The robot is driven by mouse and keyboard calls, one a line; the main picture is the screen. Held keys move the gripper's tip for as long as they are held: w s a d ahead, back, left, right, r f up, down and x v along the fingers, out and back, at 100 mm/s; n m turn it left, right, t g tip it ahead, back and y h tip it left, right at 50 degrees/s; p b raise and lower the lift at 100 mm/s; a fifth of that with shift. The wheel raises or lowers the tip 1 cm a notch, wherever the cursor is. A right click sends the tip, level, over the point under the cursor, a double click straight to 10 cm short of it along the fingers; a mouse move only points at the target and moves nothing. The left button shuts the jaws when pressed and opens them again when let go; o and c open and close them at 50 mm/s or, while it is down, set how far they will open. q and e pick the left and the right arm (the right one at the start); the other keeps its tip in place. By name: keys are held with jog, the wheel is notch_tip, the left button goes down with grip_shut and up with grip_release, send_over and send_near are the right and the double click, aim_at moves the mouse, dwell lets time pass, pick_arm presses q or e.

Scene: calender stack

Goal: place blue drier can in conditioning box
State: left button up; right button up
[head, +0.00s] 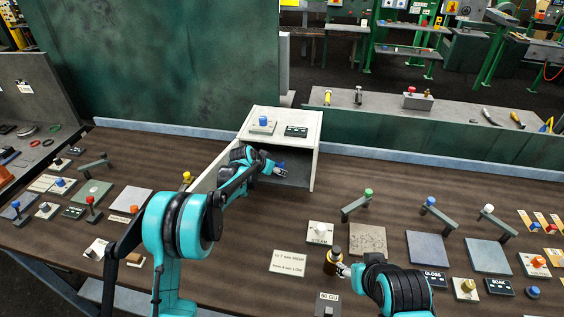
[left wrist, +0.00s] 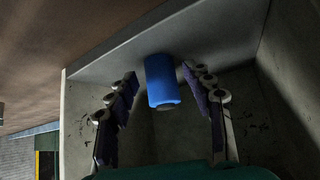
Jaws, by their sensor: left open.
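The blue drier can (left wrist: 162,82) is inside the pale conditioning box (head: 312,150), on its light floor, which shows at the top of the tilted left wrist view. It seems to stand upright. My left gripper (head: 279,169) reaches into the open front of the box. In the left wrist view its fingers (left wrist: 165,100) are spread, one on each side of the can, with visible gaps. In the head view the can is mostly hidden by the gripper. My right gripper (head: 345,270) is low at the front, beside a dark bottle; its fingers are too small to judge.
A blue-knobbed block (head: 263,125) and a dark label plate (head: 297,131) sit on the box top. The box's side panel (head: 212,165) stands out at left. The dark bottle (head: 331,262) is near a white card (head: 288,263). Bare brown table lies right of the box.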

pick_arm(q)
jog(key=s+a, duration=0.1)
jog(key=s, duration=0.1)
jog(key=s+a, duration=0.1)
jog(key=s, duration=0.1)
jog(key=s+a+p, duration=0.1)
jog(key=s, duration=0.1)
jog(key=shift+a, duration=0.4)
jog(key=s+a+r+n+y, duration=0.1)
jog(key=s+a+r+n, duration=0.15)
jog(key=s+r, duration=0.6)
jog(key=s+a+r+n+y, duration=0.1)
jog(key=s+a+r, duration=0.4)
jog(key=s, duration=0.6)
jog(key=s+a+f+n+y, duration=0.1)
jog(key=s+a, duration=0.1)
jog(key=s, duration=0.8)
jog(key=s+a+n+y, duration=0.1)
jog(key=s+a+n, duration=0.1)
jog(key=s, duration=0.8)
jog(key=shift+f+y, duration=0.3)
jog(key=shift+f, duration=0.1)
jog(key=shift+s+a, duration=0.1)
